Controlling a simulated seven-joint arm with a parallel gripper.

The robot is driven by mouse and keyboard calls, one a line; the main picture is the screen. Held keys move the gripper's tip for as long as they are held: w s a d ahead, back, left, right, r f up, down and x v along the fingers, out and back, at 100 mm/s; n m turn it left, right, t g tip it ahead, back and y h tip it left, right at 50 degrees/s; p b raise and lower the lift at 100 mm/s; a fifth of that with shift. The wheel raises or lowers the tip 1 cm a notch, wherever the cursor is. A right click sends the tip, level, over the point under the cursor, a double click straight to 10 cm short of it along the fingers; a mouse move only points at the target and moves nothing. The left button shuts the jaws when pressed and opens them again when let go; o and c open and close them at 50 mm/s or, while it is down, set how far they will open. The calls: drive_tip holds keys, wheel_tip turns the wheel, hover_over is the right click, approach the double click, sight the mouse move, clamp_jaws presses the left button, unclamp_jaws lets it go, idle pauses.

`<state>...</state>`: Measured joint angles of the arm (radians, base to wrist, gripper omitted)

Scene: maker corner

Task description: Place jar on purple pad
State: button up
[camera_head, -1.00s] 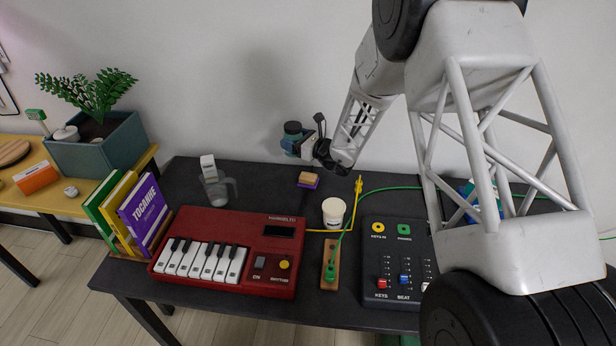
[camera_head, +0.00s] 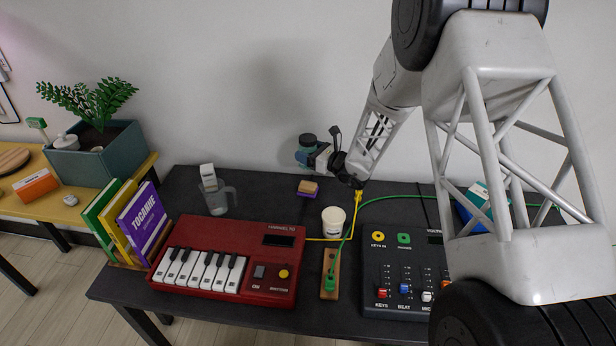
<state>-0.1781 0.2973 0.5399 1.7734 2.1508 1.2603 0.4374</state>
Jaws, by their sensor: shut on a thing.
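My gripper (camera_head: 318,158) is shut on a jar and holds it up above the back of the dark table. The jar (camera_head: 303,156) looks teal with a dark lid, and the gripper hides its right part. Below the jar, a small tan block (camera_head: 309,186) sits on the table with a purple layer (camera_head: 306,194) at its underside. I cannot tell whether this purple layer is a separate pad. No other purple pad shows plainly. The jar is clear of the block.
A white cup (camera_head: 333,222) stands right of the block, beside yellow and green cables. A clear jug (camera_head: 217,198) stands at the left. A red keyboard (camera_head: 228,262) and a dark control box (camera_head: 400,285) fill the front. Bare table lies between jug and block.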

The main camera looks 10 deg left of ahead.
drive_tip(key=shift+f, duration=2.35)
drive_tip(key=shift+f, duration=0.15)
drive_tip(key=shift+f, duration=1.75)
drive_tip(key=shift+f, duration=0.15)
drive_tip(key=o, duration=1.1)
drive_tip(key=shift+o, duration=0.2)
drive_tip(key=shift+s+d, duration=0.25)
drive_tip(key=shift+d, duration=0.3)
drive_tip(key=v, duration=1)
drive_tip(key=shift+s+d, duration=0.2)
drive_tip(key=shift+d, duration=0.15)
